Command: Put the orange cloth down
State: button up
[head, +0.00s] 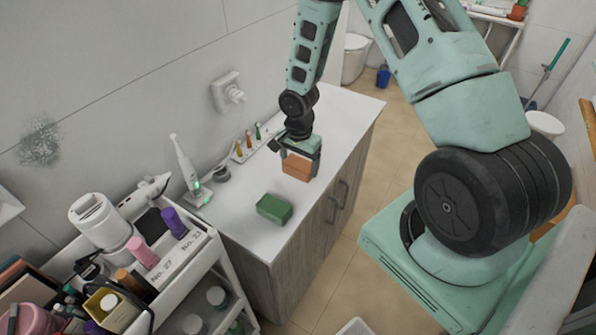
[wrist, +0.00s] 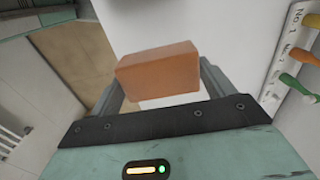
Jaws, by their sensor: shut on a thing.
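The orange cloth (head: 297,167) is a folded, brick-shaped block at the lower end of my gripper, over the white counter. My gripper (head: 301,153) is shut on it, with a finger at either side. In the wrist view the orange cloth (wrist: 158,70) sits between the fingers of my gripper (wrist: 160,88), slightly tilted. The white counter top (head: 335,115) lies below it. I cannot tell whether the cloth touches the counter.
A green folded block (head: 274,208) lies on the counter, left and nearer. An electric toothbrush (head: 188,168) stands by the wall, and a numbered rack (head: 242,152) holds coloured items. A cosmetics cart (head: 190,262) stands at lower left. Bare counter lies behind my gripper.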

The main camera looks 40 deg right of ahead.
aim_at(299, 174)
jog(key=shift+f+p, duration=0.7)
jog(key=shift+f, duration=1.7)
jog(key=o, duration=0.8)
